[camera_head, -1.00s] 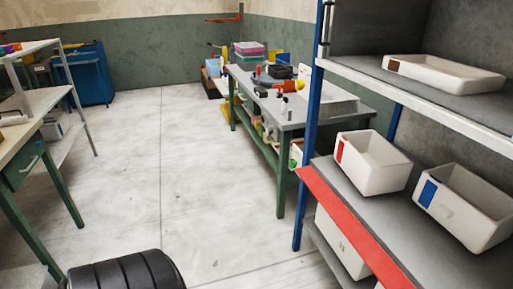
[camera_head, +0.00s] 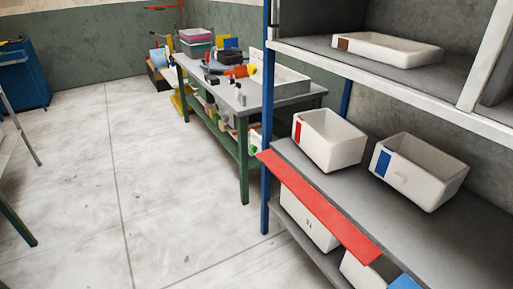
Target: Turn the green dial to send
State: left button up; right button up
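I see no green dial in the head view. Neither of my grippers is in view. A workbench (camera_head: 238,104) with a grey top and green legs stands in the middle distance, with tools and small objects on it too small to make out as a dial.
A shelf rack with a blue post (camera_head: 267,150) fills the right side. It holds a red-labelled white bin (camera_head: 335,145), a blue-labelled white bin (camera_head: 425,178) and a brown-labelled tray (camera_head: 385,50). A red strip (camera_head: 318,207) lines the shelf edge. The floor (camera_head: 75,160) at left is open.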

aim_at(252, 149)
jog(key=i+j+z, duration=0.1)
jog(key=z, duration=1.1)
jog(key=j+z, duration=0.25)
jog(key=j, duration=0.25)
jog(key=j+z, duration=0.25)
jog(key=j, duration=0.25)
jog(key=j+z, duration=0.2)
jog(key=j, duration=0.25)
jog(key=k+j+z, duration=0.1)
jog(key=j+z, duration=0.15)
jog(key=j, duration=0.25)
jog(key=k+j+z, duration=0.1)
jog(key=j+z, duration=0.15)
jog(key=j, duration=0.2)
